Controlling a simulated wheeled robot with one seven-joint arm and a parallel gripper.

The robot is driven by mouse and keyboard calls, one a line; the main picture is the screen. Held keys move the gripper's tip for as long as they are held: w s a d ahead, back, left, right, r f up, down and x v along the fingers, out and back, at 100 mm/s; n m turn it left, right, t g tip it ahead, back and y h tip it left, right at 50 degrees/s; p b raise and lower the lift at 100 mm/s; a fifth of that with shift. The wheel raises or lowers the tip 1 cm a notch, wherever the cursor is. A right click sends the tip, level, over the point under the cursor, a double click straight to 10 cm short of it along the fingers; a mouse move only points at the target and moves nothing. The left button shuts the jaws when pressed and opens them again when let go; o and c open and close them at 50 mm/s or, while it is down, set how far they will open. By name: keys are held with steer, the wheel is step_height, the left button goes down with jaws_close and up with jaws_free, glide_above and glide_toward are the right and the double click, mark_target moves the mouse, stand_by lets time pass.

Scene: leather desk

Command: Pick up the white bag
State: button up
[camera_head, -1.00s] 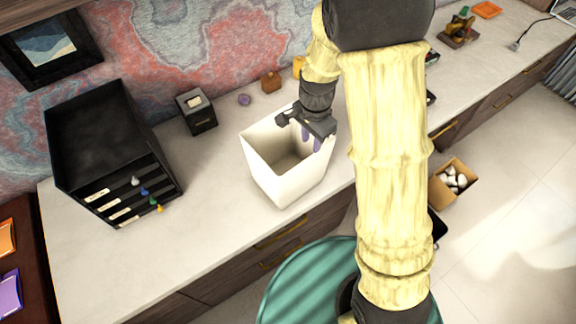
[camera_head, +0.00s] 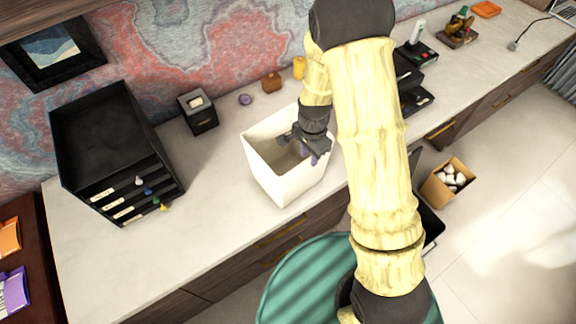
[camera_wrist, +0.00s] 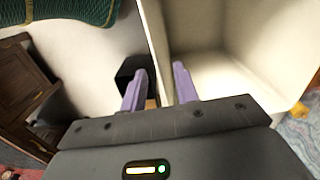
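The white bag (camera_head: 265,172) is a tall, open-topped, square white container. It stands upright on the pale countertop (camera_head: 110,262). My gripper (camera_head: 309,154) points down at the bag's right side, at the rim. In the wrist view my gripper (camera_wrist: 160,72) is open, with two purple fingers apart. The bag's wall (camera_wrist: 158,40) runs between them: the right finger is over the bag's interior and the left finger is outside. I see a gap beside the fingers, so they do not look closed on the wall. The bag looks empty, though part of its inside is hidden.
A black drawer organiser (camera_head: 115,150) stands left of the bag. A small dark box (camera_head: 198,111), a purple ball (camera_head: 245,99) and a brown item (camera_head: 271,80) are behind it. A teal round seat (camera_head: 310,275) is in front. A cardboard box (camera_head: 447,180) is on the floor.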

mark_target(308, 167)
steer(key=shift+w+f+p, duration=0.1)
steer(key=shift+f+p, duration=0.4)
steer(key=shift+f, duration=1.15)
jaws_close()
